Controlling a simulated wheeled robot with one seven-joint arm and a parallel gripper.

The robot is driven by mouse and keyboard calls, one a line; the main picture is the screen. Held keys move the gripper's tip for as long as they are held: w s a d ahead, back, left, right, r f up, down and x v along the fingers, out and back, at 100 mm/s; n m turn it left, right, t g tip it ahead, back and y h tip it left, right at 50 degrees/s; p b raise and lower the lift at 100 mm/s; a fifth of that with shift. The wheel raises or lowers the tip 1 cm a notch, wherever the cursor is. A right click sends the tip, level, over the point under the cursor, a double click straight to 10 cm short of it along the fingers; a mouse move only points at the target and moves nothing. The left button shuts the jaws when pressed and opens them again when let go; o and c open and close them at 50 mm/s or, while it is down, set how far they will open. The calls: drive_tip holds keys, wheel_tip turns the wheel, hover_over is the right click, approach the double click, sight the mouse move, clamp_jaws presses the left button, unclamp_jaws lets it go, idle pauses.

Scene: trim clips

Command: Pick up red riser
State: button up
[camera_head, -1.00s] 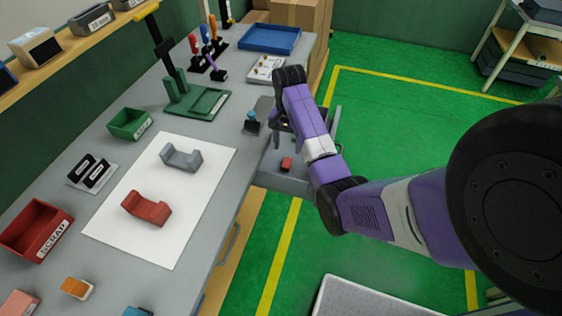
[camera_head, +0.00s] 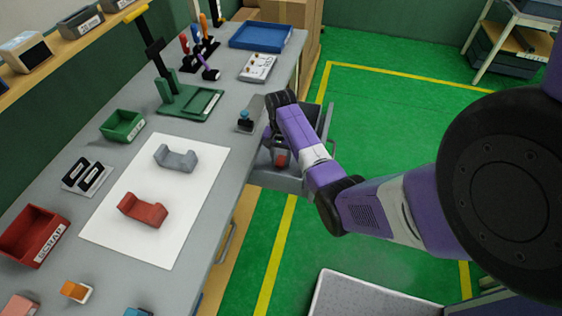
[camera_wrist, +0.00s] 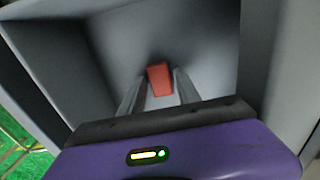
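A small red block (camera_head: 282,159), which I take as the red riser, lies in a grey open drawer or bin (camera_head: 290,184) at the bench's right edge. In the wrist view the red block (camera_wrist: 160,79) sits on the grey bottom, between or just beyond the fingertips. My gripper (camera_wrist: 161,84) is open and reaches down into the bin, with one finger on each side of the block. I cannot tell whether the fingers touch it. In the head view my arm hides most of my gripper.
A white mat (camera_head: 190,215) on the bench holds a red U-shaped clip (camera_head: 143,210) and a grey one (camera_head: 176,158). A red scrap bin (camera_head: 34,236) and a green bin (camera_head: 121,125) stand to the left. The bin's walls (camera_wrist: 205,35) rise close around my gripper.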

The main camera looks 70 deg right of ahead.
clamp_jaws()
drive_tip(key=shift+r, duration=0.1)
